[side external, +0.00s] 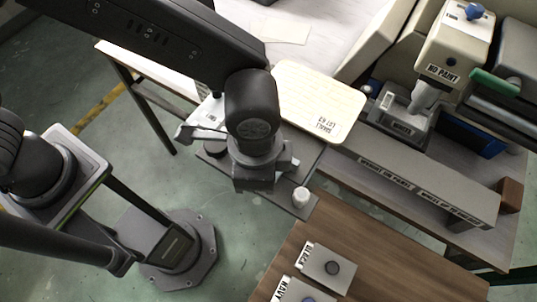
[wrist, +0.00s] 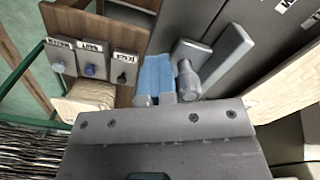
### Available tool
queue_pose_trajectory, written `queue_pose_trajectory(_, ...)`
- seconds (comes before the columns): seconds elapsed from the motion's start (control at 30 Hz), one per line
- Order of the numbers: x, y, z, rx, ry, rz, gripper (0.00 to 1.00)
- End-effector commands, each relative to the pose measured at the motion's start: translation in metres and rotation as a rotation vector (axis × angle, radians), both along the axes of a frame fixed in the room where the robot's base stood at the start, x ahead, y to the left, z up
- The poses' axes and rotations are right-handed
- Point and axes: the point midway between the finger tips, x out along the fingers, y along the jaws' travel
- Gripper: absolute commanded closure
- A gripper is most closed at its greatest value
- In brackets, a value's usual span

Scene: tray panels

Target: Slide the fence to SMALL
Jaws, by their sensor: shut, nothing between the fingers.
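My gripper (side external: 254,180) hangs over a dark grey panel (side external: 312,160) at the middle of the side view and hides much of it. In the wrist view the jaws (wrist: 168,98) are close together, with no object seen between them. A pale blue block (wrist: 158,74) shows just beyond the jaws. Beside it are a grey rounded handle (wrist: 190,62) and a grey bar (wrist: 229,62), on the dark panel. I cannot tell for sure which piece is the fence, or whether the jaws touch it. A cream board (side external: 318,98) carries a label that seems to read SMALL.
A white round knob (side external: 301,197) stands at the panel's near corner. Labelled plates with knobs (side external: 327,268) sit on a wooden table (side external: 390,250). A machine marked NO PAINT (side external: 452,45) and a long grey labelled rail (side external: 420,175) stand at the right.

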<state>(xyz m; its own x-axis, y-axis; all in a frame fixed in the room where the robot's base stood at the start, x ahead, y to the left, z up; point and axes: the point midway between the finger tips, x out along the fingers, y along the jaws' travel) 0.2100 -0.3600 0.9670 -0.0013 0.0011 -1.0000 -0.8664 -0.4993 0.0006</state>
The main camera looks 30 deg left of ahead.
Motion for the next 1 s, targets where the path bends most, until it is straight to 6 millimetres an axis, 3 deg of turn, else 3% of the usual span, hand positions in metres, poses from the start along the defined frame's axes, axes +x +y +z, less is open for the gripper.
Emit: queue_pose_trajectory(1.0,0.041,0.000,0.000,-0.001,-0.002,0.001,1.00)
